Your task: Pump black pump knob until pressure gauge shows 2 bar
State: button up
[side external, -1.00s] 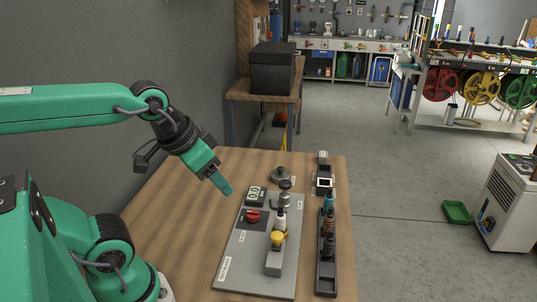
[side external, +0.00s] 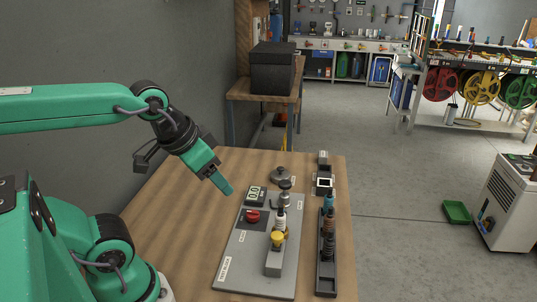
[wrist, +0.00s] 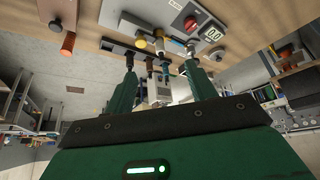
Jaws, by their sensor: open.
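My gripper (side external: 225,187) hangs above the left edge of the grey panel (side external: 237,262), apart from everything on it. In the wrist view its two fingers (wrist: 161,65) stand apart with nothing held. A dark rounded knob (side external: 280,173) on a round base stands behind the panel's far end. I cannot tell for sure whether it is the black pump knob.
A red knob (side external: 252,216) and a yellow knob (side external: 278,238) sit on the panel. A black rack (side external: 325,280) with several fittings stands along its right side. The wooden table (side external: 180,200) left of the panel is clear.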

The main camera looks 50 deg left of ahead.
grip_shut()
dwell(1.8)
